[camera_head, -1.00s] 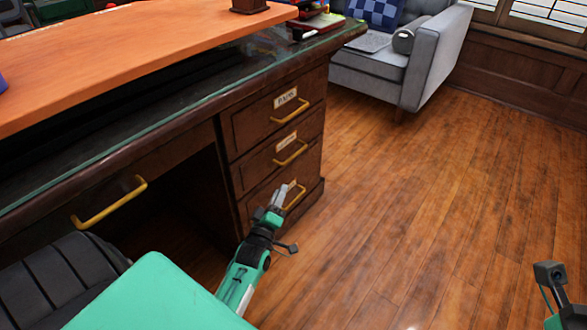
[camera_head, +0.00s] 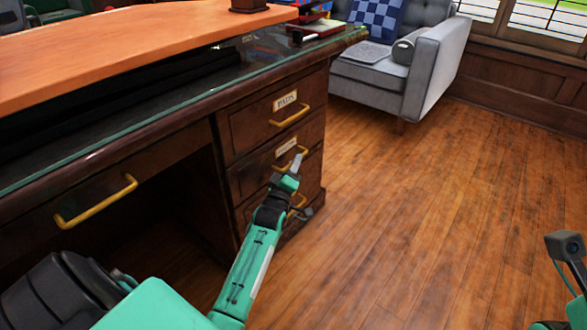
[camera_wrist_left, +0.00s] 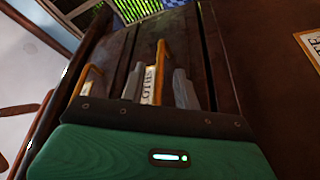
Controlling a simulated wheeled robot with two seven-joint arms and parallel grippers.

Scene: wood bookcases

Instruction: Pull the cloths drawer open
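The desk has a stack of three shut drawers. The middle drawer (camera_head: 250,173) has a pale label (camera_head: 286,147) and a gold handle (camera_head: 302,156). In the left wrist view, its label (camera_wrist_left: 149,84) reads partly "OTHS", which fits cloths. My left gripper (camera_head: 295,163) is in front of this drawer and hides part of the handle. In the left wrist view, the fingers of my left gripper (camera_wrist_left: 157,88) are apart, with the gold handle (camera_wrist_left: 161,55) seen between them. I cannot tell whether they touch it. My right gripper's fingers are out of view; only part of the right arm shows.
The top drawer (camera_head: 245,132), labelled PADS, and the bottom drawer (camera_head: 245,210) are shut. A wide drawer handle (camera_head: 96,203) is at the left, above the knee space. Wood floor (camera_head: 430,210) lies clear to the right. A grey armchair (camera_head: 425,70) stands behind.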

